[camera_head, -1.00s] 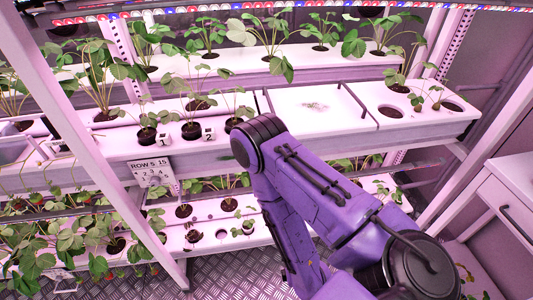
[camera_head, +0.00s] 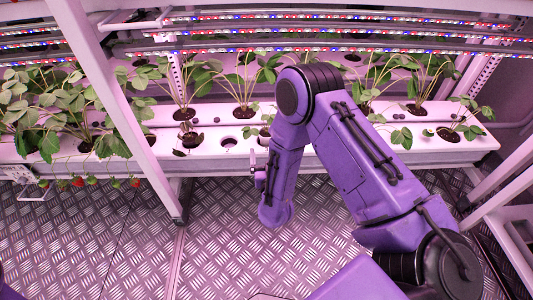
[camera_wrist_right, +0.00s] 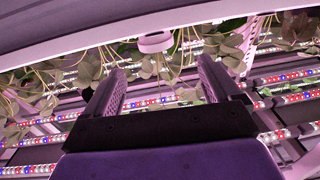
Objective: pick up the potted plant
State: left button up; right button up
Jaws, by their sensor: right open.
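Several potted plants stand in holes of the white rack tray (camera_head: 330,140) in the head view; one leafy plant (camera_head: 243,92) stands at the back, left of my right arm. My right gripper (camera_head: 262,176) is low in front of the tray, partly hidden by its own wrist. In the right wrist view its fingers (camera_wrist_right: 158,88) are open, with nothing between them. Ahead of them is a white round pot-like piece (camera_wrist_right: 155,42) with thin stems beside it, apart from the fingers. That view appears upside down. My left gripper is not in view.
An empty hole (camera_head: 229,142) is in the tray's front row. Red berries (camera_head: 78,182) hang over the front edge at left. LED strips (camera_head: 300,32) run above the plants. A rack post (camera_head: 115,105) stands at left. The patterned metal floor (camera_head: 160,225) is clear.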

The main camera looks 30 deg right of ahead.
aim_at(267, 132)
jog(key=b+x, duration=0.1)
jog(key=x, duration=0.3)
jog(key=shift+w+d, duration=0.2)
jog(key=shift+w, duration=0.05)
jog(key=x, duration=0.1)
jog(key=b+x, duration=0.1)
jog(key=x, duration=0.1)
jog(key=b+x, duration=0.1)
jog(key=x, duration=0.1)
jog(key=shift+s+d+f, duration=0.1)
jog(key=shift+d+f, duration=0.15)
jog(key=shift+f, duration=0.15)
jog(key=shift+w+d+r, duration=0.15)
jog(key=shift+w+r, duration=0.05)
jog(key=shift+w, duration=0.15)
jog(key=c, duration=1.4)
